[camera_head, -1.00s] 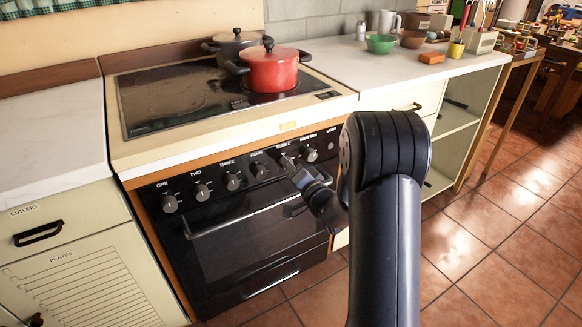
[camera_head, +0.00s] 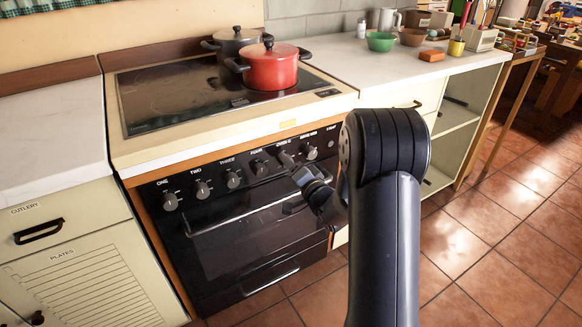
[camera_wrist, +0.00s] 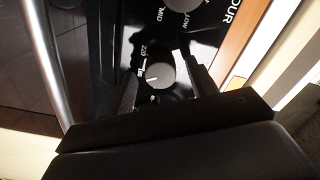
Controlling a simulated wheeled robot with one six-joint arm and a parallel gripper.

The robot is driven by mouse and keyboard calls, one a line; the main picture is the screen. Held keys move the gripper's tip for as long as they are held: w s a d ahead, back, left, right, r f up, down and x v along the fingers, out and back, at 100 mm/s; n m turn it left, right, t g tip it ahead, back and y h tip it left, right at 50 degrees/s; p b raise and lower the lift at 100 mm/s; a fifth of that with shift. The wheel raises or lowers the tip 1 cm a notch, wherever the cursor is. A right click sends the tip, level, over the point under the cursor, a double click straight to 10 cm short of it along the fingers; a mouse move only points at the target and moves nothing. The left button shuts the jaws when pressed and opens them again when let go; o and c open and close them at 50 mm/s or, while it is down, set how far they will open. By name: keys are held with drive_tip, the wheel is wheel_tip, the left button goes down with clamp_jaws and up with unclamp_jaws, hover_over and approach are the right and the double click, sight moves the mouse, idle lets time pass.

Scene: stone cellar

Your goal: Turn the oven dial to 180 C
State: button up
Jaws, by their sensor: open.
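In the head view my gripper (camera_head: 297,172) is in front of the panel below the oven label, and partly covers the dial area.
The dial labelled FOUR (camera_wrist: 182,3) is close by, with LOW and MID marks. The oven door handle (camera_head: 240,214) runs below the panel. A red pot (camera_head: 272,72) stands on the hob (camera_head: 165,100). The tiled floor (camera_head: 480,250) to the right is clear.

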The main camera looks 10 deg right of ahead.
drive_tip(key=v, duration=1)
drive_tip(key=shift+s+p, duration=0.4)
drive_tip(key=shift+p, duration=0.05)
drive_tip(key=shift+d, duration=0.1)
drive_tip(key=b+x, duration=0.1)
drive_tip(key=x, duration=1)
drive_tip(key=shift+s+d, duration=0.1)
drive_tip(key=shift+s, duration=0.05)
